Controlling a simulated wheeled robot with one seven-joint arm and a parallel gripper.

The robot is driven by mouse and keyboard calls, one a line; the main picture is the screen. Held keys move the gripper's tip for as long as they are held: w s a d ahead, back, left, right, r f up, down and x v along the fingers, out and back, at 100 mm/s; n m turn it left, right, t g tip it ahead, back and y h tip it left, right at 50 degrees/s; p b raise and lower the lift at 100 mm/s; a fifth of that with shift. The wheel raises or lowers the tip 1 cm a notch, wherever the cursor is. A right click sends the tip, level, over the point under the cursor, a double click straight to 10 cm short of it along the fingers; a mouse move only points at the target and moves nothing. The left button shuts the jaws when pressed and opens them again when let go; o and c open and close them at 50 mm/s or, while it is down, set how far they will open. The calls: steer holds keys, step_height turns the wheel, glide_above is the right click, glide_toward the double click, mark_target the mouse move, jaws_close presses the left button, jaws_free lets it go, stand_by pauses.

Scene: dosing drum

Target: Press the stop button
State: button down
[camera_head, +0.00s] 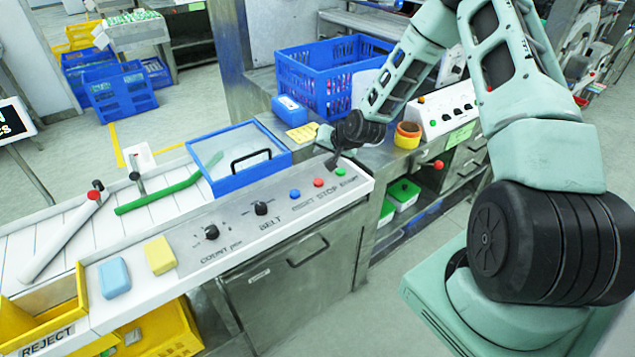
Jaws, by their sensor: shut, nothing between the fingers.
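The stop button (319,182) is a small red round button on the grey control panel (235,232), with the word STOP beside it. A blue button (295,193) sits to its left and a green button (340,172) to its right. My gripper (332,163) is shut and empty, pointing down just behind the red and green buttons. Its fingertips look close to the panel's back edge and a little apart from the red button. The exact height above the panel is hard to tell.
Two black knobs (261,208) stand left on the panel. A blue-framed cover with a black handle (240,160) lies behind it. A blue crate (330,75), an orange and yellow ring stack (407,135) and another control box (447,108) stand behind my gripper.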

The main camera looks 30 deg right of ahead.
mark_target(321, 183)
step_height(321, 183, down, 9)
steer(key=b, duration=0.6)
steer(key=shift+r, duration=0.1)
stand_by(1.9)
steer(key=shift+f+b, duration=0.35)
steer(key=shift+f, duration=0.05)
steer(key=shift+f+b, duration=0.4)
steer(key=shift+f, duration=0.05)
stand_by(0.6)
steer(key=shift+r, duration=0.15)
steer(key=shift+r+p, duration=0.55)
steer(key=shift+r, duration=0.2)
